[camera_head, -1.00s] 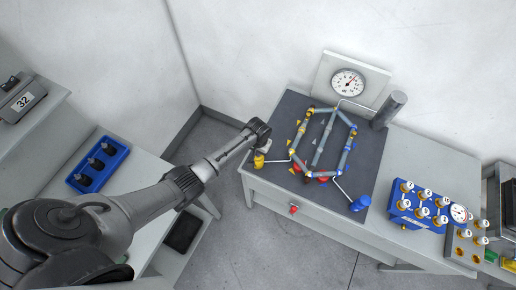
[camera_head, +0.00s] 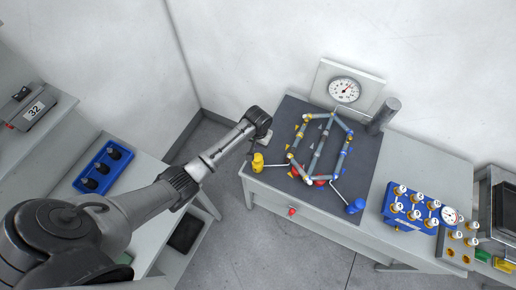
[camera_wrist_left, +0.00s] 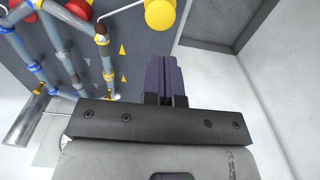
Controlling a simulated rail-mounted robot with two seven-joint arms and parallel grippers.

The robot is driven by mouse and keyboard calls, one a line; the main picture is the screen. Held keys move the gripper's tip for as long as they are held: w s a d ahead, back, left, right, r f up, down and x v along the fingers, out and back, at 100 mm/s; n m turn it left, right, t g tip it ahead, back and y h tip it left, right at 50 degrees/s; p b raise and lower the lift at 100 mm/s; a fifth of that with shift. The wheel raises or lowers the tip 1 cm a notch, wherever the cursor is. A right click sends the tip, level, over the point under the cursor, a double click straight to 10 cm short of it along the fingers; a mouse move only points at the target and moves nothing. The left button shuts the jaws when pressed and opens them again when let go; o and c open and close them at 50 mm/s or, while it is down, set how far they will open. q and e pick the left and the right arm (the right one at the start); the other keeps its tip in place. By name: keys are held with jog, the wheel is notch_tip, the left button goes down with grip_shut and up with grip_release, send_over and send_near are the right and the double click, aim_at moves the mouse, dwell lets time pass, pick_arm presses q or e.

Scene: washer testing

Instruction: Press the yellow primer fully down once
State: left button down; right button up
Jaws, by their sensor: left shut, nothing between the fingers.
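The yellow primer (camera_head: 258,163) is a small yellow cylinder standing at the front left corner of the test table. In the left wrist view the yellow primer (camera_wrist_left: 160,14) shows as a round yellow knob at the top edge, partly cut off. My left gripper (camera_head: 264,137) is over the left side of the table, just behind the primer and apart from it. In the left wrist view my left gripper's dark purple fingers (camera_wrist_left: 163,60) are shut and empty, with a gap between them and the knob. My right gripper is not in view.
A pipe loop (camera_head: 319,148) lies on the dark mat, right of my gripper. A dial gauge (camera_head: 345,90), a grey cylinder (camera_head: 384,116) and a blue primer-like knob (camera_head: 355,206) are around it. A blue valve block (camera_head: 410,211) sits at right. Floor lies left of the table.

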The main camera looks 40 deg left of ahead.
pick_arm(q)
jog(key=shift+r, duration=1.4)
